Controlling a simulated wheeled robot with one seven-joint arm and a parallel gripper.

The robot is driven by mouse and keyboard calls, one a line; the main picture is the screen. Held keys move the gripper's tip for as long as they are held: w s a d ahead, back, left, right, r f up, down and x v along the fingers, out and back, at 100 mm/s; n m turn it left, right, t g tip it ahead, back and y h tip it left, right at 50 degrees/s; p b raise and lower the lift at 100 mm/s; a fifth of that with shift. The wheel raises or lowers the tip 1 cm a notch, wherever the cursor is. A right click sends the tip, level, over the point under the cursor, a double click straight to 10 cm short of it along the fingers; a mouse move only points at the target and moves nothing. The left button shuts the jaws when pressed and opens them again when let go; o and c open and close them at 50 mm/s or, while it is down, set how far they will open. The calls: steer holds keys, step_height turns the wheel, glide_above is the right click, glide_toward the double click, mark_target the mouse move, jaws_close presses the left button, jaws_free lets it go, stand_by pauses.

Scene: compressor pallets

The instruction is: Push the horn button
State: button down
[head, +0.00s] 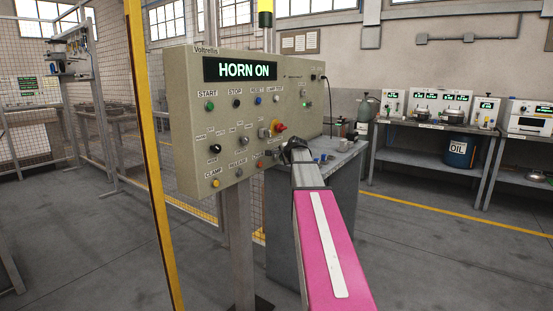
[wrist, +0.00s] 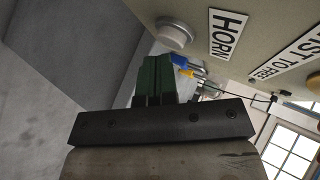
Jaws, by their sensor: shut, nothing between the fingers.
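The beige control panel (head: 190,130) stands on a post in the head view. In the wrist view the round silver-grey horn button (wrist: 175,32) sits beside the label "HORN" (wrist: 228,34). My gripper (wrist: 156,62) has its dark green fingers shut together and empty, with the tips just below the button in the picture. I cannot tell whether they touch it. In the head view my gripper (head: 274,152) is at the panel's lower right, and I cannot make out the horn button there.
A red emergency knob (head: 281,128) and several other buttons and switches are close by on the panel. A grey bench (head: 335,190) with small items stands behind my arm. A yellow post (head: 148,150) is in front of the panel's left side. Open floor lies to the right.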

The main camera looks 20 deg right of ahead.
steer(key=shift+s+d, duration=0.4)
steer(key=shift+s, duration=0.1)
steer(key=s+d, duration=0.1)
steer(key=s, duration=0.1)
steer(key=s+d, duration=0.2)
steer(key=shift+s+d, duration=0.3)
steer(key=shift+s, duration=0.05)
stand_by(0.8)
steer(key=s+a+f+n+g, duration=0.4)
steer(key=s+a+f+n, duration=0.2)
steer(key=s+a+f, duration=0.65)
steer(key=s+a+f+n+g, duration=0.45)
steer(key=s+a+f, duration=0.4)
steer(key=f, duration=0.75)
steer(key=s+a+f+n+g, duration=0.1)
steer(key=s+a+f+n, duration=0.1)
steer(key=s, duration=0.3)
steer(key=s+a+f+n+g, duration=0.2)
steer(key=s+f+n, duration=0.1)
steer(key=s+f, duration=0.2)
steer(key=shift+s+a+h, duration=0.3)
steer(key=shift+h, duration=0.1)
